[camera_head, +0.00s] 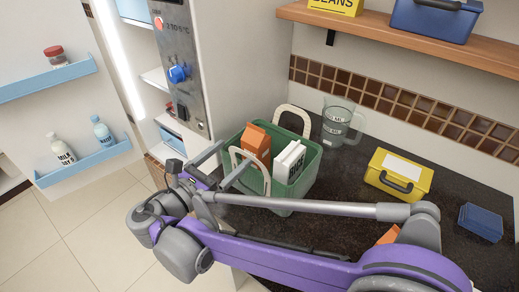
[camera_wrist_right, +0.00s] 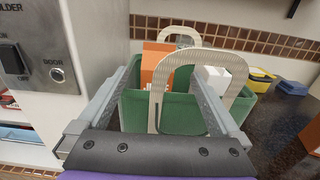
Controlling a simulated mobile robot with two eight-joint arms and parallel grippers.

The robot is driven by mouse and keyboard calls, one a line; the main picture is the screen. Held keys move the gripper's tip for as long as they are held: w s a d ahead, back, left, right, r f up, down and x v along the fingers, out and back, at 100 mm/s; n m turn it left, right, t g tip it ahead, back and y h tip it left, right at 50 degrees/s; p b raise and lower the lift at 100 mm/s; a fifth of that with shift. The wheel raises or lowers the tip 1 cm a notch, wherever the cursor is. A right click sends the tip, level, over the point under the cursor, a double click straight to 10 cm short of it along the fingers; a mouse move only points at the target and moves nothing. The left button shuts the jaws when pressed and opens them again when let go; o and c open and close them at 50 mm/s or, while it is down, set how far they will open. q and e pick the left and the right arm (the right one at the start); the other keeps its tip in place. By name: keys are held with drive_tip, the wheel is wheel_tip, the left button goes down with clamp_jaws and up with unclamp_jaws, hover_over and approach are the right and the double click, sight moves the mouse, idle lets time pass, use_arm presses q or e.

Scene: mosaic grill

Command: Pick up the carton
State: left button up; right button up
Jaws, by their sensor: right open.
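An orange carton (camera_head: 257,143) stands in a green basket (camera_head: 307,172) on the dark counter. A white carton (camera_head: 289,163) with dark lettering stands to its right in the same basket. My right gripper (camera_head: 237,150) is open at the basket's near left side. In the right wrist view, the orange carton (camera_wrist_right: 154,66) shows between the open fingers, behind the basket's near cream handle (camera_wrist_right: 158,92). The white carton (camera_wrist_right: 214,78) shows further right, partly behind that handle. The lower parts of both cartons are hidden. My left gripper is out of view.
A glass jug (camera_head: 338,121) stands behind the basket. A yellow case (camera_head: 398,176) and a blue box (camera_head: 481,221) are to the right. A steel control panel (camera_head: 181,66) rises at left. A wooden shelf (camera_head: 400,35) hangs above.

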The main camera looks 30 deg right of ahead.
sight(252, 135)
drive_tip(key=x, duration=0.9)
drive_tip(key=shift+w+r, duration=0.1)
drive_tip(key=shift+a, duration=0.1)
clamp_jaws()
